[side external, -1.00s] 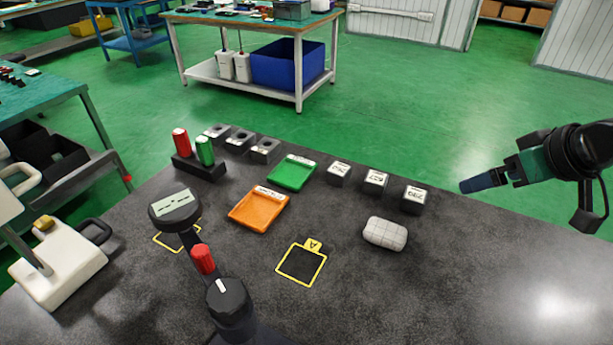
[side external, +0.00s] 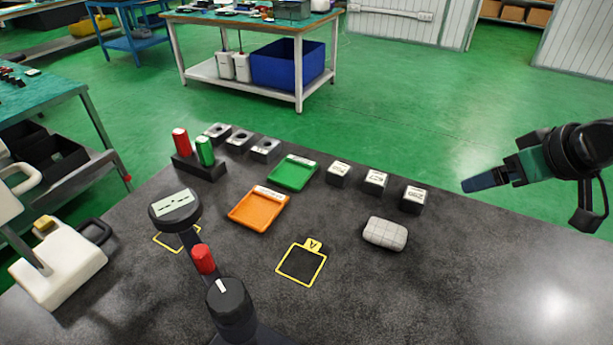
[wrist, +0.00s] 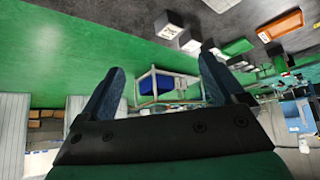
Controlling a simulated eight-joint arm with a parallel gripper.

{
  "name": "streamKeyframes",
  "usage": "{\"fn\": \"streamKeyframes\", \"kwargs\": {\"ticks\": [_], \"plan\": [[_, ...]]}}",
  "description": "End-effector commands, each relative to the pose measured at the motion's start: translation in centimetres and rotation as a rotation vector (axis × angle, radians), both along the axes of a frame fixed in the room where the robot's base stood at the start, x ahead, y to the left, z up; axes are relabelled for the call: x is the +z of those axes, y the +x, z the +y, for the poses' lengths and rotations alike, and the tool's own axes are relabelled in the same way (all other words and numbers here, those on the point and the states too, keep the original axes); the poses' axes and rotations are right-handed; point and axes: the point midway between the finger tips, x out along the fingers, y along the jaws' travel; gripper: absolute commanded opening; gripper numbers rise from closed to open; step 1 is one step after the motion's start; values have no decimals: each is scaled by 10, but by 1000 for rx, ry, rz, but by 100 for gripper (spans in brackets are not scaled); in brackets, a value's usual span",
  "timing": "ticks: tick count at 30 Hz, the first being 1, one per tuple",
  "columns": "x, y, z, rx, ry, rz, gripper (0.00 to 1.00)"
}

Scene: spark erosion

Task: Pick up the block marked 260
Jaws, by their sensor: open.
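Three dark blocks with white printed tops stand in a row near the far right edge of the bench: a left block (side external: 339,174), a middle block (side external: 375,182) and a right block (side external: 413,199). Their markings are too small to read, so I cannot tell which is 260. In the wrist view the picture is turned over, and the nearest block (wrist: 168,26) shows at the top. My gripper (side external: 466,186) is open and empty, to the right of the row and apart from it. Its two fingers (wrist: 162,70) are spread in the wrist view.
A grey gridded rounded pad (side external: 385,234) lies in front of the blocks. An orange tray (side external: 258,210), a green tray (side external: 293,172) and a yellow-outlined square (side external: 302,264) lie to the left. A red-knobbed device (side external: 232,305) stands at the front. Bench is clear at right.

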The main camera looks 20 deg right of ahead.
Motion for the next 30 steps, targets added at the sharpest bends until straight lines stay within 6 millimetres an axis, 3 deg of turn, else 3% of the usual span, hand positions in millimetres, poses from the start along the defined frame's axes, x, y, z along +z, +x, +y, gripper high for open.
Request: {"fn": "streamKeyframes", "kwargs": {"ticks": [5,11,16,24,30], "plan": [[8,15,3,121,-123,37,89],[18,61,13,443,-466,142,89],[14,107,32,722,-773,247,89],[-19,168,81,1113,-1247,445,89],[-59,190,125,1344,-1578,628,89]]}}
